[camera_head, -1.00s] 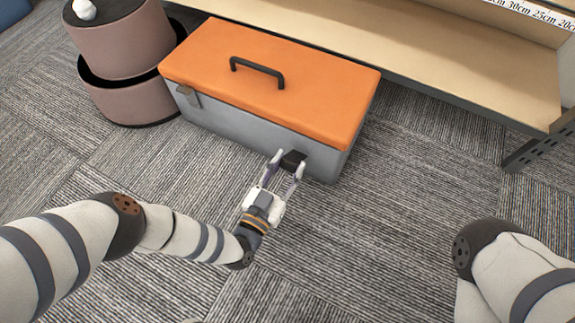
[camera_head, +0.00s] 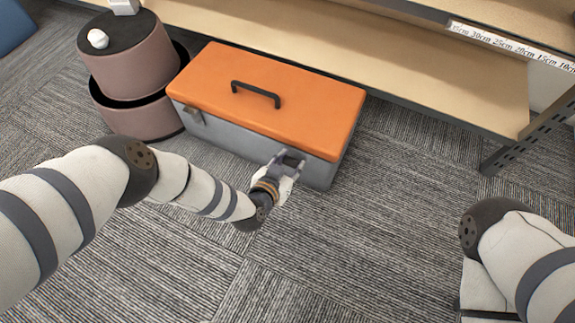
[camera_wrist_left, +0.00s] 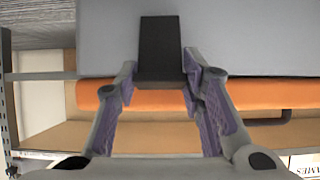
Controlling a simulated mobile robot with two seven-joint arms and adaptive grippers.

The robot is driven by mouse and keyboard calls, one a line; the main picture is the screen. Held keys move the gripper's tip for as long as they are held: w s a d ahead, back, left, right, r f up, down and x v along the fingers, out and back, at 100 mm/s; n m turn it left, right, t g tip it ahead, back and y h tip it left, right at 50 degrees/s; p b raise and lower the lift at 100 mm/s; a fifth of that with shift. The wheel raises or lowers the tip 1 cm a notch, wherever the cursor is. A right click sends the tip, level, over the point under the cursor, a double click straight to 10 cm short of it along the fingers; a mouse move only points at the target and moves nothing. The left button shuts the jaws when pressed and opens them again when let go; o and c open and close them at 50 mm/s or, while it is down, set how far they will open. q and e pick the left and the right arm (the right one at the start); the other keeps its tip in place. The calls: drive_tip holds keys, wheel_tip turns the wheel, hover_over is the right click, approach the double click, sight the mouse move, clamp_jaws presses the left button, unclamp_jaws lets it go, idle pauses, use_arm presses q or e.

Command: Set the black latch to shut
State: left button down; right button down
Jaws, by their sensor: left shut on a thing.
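The toolbox has an orange lid (camera_head: 265,95) and a grey body (camera_head: 235,138), and its lid is down. My left gripper (camera_head: 289,157) is at the right part of its front face, close under the lid's front edge. In the left wrist view, which looks upside down, the black latch (camera_wrist_left: 160,45) sits between the fingertips of my left gripper (camera_wrist_left: 162,74), against the grey body. The fingers are shut on it. In the head view the gripper mostly hides this latch. Another latch (camera_head: 193,115) is at the front left. My right gripper is out of view.
A two-part brownish round container (camera_head: 130,70) with a white knob-like object (camera_head: 98,38) stands left of the toolbox. A wooden shelf (camera_head: 420,95) with a metal post (camera_head: 530,135) is behind and to the right. The carpet (camera_head: 370,220) in front is clear.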

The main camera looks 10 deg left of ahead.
use_arm(q)
drive_tip(key=shift+w+d+r, duration=0.15)
drive_tip(key=shift+w+r, duration=0.25)
drive_tip(key=shift+w, duration=0.15)
drive_tip(key=shift+w+r, duration=0.1)
drive_tip(key=c, duration=1)
unclamp_jaws()
drive_tip(key=shift+c, duration=0.2)
drive_tip(key=shift+s, duration=0.2)
drive_tip(key=shift+s, duration=0.3)
drive_tip(key=v, duration=1.1)
drive_tip(key=shift+s, duration=0.15)
